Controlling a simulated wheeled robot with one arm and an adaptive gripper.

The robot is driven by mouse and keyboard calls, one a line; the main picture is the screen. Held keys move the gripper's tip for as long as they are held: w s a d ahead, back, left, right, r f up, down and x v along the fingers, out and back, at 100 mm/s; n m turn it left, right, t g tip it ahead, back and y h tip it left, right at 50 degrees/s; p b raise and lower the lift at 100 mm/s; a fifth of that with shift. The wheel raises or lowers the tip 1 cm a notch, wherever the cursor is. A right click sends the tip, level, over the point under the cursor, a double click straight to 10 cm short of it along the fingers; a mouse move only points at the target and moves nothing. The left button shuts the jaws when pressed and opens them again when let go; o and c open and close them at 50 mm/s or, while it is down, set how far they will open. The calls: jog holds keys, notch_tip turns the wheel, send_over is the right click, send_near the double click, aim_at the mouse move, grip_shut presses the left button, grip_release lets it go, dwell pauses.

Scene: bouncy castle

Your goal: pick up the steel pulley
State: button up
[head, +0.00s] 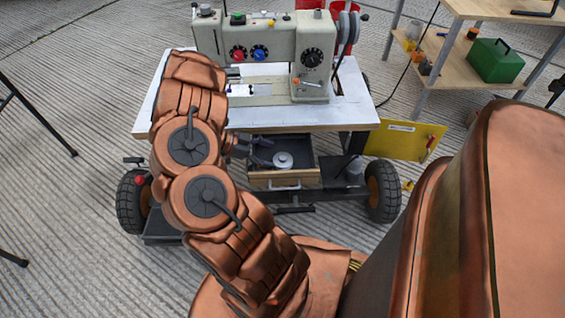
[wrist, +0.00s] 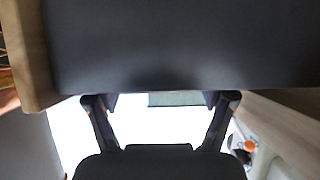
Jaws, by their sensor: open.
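The steel pulley (head: 284,160) is a small pale round disc with a raised centre. It lies inside an open wooden drawer (head: 285,179) with a dark floor, under the sewing table. My gripper (head: 262,152) reaches in at the left part of the drawer, just left of the pulley and apart from it in the picture; its height above the drawer floor is hard to tell. In the wrist view my gripper (wrist: 162,100) has its two dark fingers spread with nothing between them. The pulley does not show in the wrist view.
A sewing machine (head: 300,50) stands on the white wheeled table (head: 355,105) above the drawer. A dark panel with wooden edges (wrist: 180,45) fills the top of the wrist view. A yellow panel (head: 405,141) is right of the drawer. A shelf with a green box (head: 495,62) stands farther right.

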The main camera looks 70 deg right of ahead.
aim_at(281, 157)
jog(key=shift+b+x, duration=1.2)
jog(key=shift+x, duration=1.55)
jog(key=shift+d+r, duration=0.1)
jog(key=shift+d, duration=0.05)
jog(key=c, duration=1.1)
